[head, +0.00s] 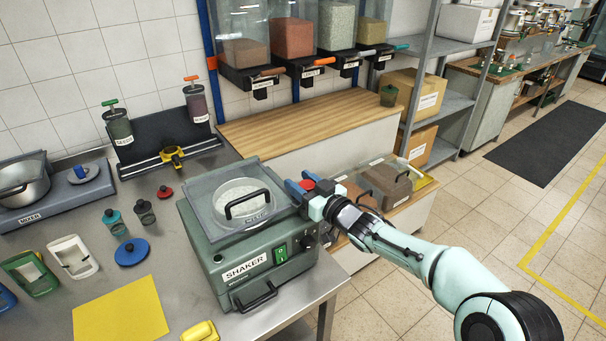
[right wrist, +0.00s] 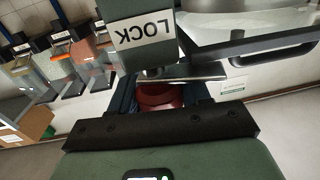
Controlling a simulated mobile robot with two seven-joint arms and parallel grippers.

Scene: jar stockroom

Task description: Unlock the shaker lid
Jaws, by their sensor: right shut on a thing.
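The green shaker (head: 250,285) stands on the steel bench with its labelled front facing me. Its clear lid (head: 205,198) lies over the top, with a black handle and a pale round sieve under it. My right gripper (head: 309,184) is at the shaker's right side, shut on a red lock knob. The red knob (right wrist: 160,96) shows between the dark fingers in the right wrist view, partly hidden by them. A LOCK label (right wrist: 143,32) is on the green block beside it. How far the knob is turned cannot be told. My left gripper is not in view.
Left of the shaker are small jars (head: 144,212), a blue round lid (head: 132,252) and a yellow mat (head: 120,312). Bins of brown material (head: 388,184) stand close behind my right gripper. A wooden shelf (head: 310,115) runs behind, under the dispensers.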

